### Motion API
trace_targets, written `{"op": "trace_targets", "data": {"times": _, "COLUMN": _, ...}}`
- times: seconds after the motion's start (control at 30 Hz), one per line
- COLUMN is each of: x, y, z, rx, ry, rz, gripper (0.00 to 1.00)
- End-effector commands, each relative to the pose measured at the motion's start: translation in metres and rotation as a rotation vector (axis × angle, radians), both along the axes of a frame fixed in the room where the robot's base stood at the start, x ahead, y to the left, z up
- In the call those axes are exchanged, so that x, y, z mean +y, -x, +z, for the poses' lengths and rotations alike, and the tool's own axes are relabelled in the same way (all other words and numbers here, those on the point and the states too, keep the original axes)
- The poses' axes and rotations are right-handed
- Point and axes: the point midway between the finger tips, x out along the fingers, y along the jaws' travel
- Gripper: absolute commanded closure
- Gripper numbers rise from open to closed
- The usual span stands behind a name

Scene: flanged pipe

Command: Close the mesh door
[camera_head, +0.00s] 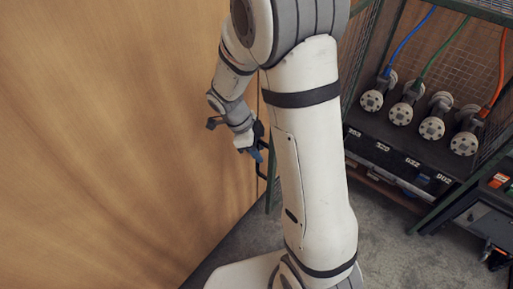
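The cage (346,92) has a green frame and wire mesh, and stands at the right. Its front looks open, with the shelf inside in plain view. A narrow green upright (273,181) shows just left of my arm's large white link. It may be the edge of the mesh door, but most of that area is hidden behind my arm. A dark handle-like bar (262,172) is beside this upright. My gripper (257,152) points down close to the bar. It is small and dark here, so I cannot tell whether it touches the bar or whether its fingers are open.
Several flanged pipe pieces (432,127) stand on the dark numbered shelf (393,153), with blue, green and orange hoses above. A wooden wall (120,140) fills the left. A dark rack (486,218) stands at the lower right. Grey floor (395,250) is clear before the cage.

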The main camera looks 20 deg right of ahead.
Motion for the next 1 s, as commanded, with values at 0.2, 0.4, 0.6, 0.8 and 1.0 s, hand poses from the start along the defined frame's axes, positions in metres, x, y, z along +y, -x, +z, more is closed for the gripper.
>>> {"op": "trace_targets", "data": {"times": 0.2, "x": 0.0004, "y": -0.0001, "z": 0.0002, "rx": 0.000, "ry": 0.000, "rz": 0.000, "gripper": 0.80}}
{"op": "trace_targets", "data": {"times": 0.4, "x": 0.0006, "y": -0.0001, "z": 0.0003, "rx": -0.001, "ry": 0.000, "rz": 0.001, "gripper": 0.96}}
{"op": "trace_targets", "data": {"times": 0.6, "x": 0.0008, "y": -0.0001, "z": 0.0003, "rx": -0.001, "ry": 0.000, "rz": 0.001, "gripper": 1.00}}
{"op": "trace_targets", "data": {"times": 0.8, "x": 0.0010, "y": -0.0002, "z": 0.0003, "rx": 0.000, "ry": 0.000, "rz": 0.002, "gripper": 1.00}}
{"op": "trace_targets", "data": {"times": 1.0, "x": -0.0013, "y": 0.0017, "z": -0.0005, "rx": -0.001, "ry": 0.000, "rz": 0.014, "gripper": 1.00}}
